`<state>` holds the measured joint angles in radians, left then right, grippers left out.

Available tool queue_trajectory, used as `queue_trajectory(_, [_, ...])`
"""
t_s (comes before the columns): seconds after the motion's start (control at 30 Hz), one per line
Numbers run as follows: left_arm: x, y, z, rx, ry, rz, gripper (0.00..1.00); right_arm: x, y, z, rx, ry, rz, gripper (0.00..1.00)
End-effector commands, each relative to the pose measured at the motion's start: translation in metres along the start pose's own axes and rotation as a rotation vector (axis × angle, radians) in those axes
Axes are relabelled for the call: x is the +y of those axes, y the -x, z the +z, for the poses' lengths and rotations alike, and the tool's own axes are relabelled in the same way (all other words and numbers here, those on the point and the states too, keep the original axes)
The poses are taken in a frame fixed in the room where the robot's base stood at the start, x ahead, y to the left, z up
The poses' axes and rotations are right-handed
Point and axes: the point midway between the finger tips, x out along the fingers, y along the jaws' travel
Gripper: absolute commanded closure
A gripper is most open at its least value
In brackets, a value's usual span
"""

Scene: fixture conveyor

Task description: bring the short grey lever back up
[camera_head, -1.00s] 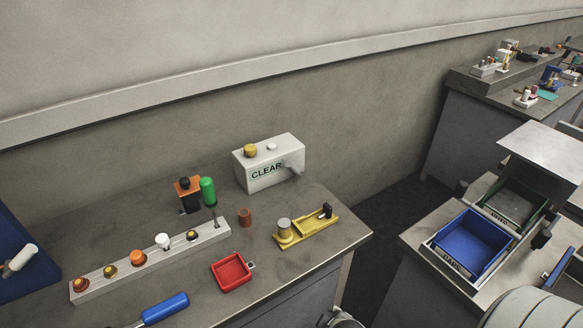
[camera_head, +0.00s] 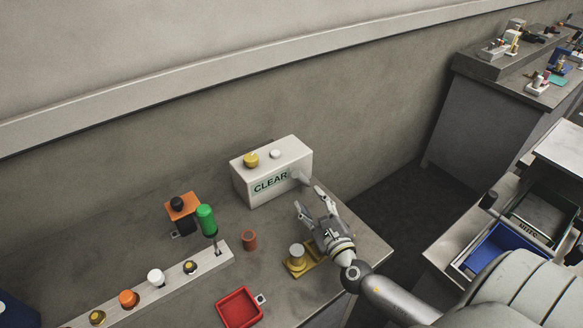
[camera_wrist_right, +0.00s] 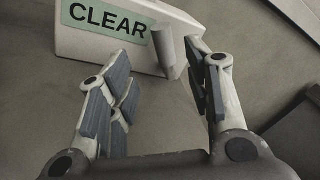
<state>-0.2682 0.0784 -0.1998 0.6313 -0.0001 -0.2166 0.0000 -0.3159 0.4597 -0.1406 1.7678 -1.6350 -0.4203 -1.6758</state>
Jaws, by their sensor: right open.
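The short grey lever (camera_head: 299,177) sticks out from the right part of the front of the white CLEAR box (camera_head: 268,178). In the right wrist view the lever (camera_wrist_right: 166,52) hangs down, a little tilted, beside the green CLEAR label on the box (camera_wrist_right: 110,45). My right gripper (camera_head: 308,198) is open and empty, just in front of the lever, with its fingers toward the box. In the right wrist view the lever is beyond the gap between the fingers (camera_wrist_right: 165,90), nearer the right finger; I cannot tell whether they touch. My left gripper is not in view.
A yellow fixture (camera_head: 297,264) lies under my right wrist, partly hidden. A red tray (camera_head: 238,308), a brown cylinder (camera_head: 249,240) and a white rail of knobs (camera_head: 150,292) with a green-handled tool (camera_head: 206,220) stand to the left. The wall is close behind the box.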

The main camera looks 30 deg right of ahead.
Motion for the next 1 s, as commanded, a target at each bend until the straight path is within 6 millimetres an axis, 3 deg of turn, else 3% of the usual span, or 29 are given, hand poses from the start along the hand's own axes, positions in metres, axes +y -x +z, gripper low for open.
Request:
queue_trajectory(0.13, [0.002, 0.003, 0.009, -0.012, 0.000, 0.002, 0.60, 0.000, -0.011, 0.001, -0.001, 0.007, 0.001, 0.54])
queue_trajectory(0.3, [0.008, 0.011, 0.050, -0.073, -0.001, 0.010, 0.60, -0.001, -0.037, 0.002, -0.002, 0.003, -0.001, 0.54])
queue_trajectory(0.4, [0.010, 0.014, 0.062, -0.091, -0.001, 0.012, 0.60, -0.002, -0.054, 0.002, -0.002, 0.003, -0.002, 0.54])
queue_trajectory(0.53, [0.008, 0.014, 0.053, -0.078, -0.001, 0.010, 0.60, -0.001, -0.074, 0.001, -0.002, 0.002, -0.001, 0.54])
queue_trajectory(0.77, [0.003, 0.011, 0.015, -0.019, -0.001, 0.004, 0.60, 0.000, -0.099, 0.000, 0.000, 0.000, -0.001, 0.54])
queue_trajectory(1.0, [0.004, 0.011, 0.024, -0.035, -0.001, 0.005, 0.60, 0.000, -0.107, 0.000, 0.000, 0.001, 0.001, 0.54])
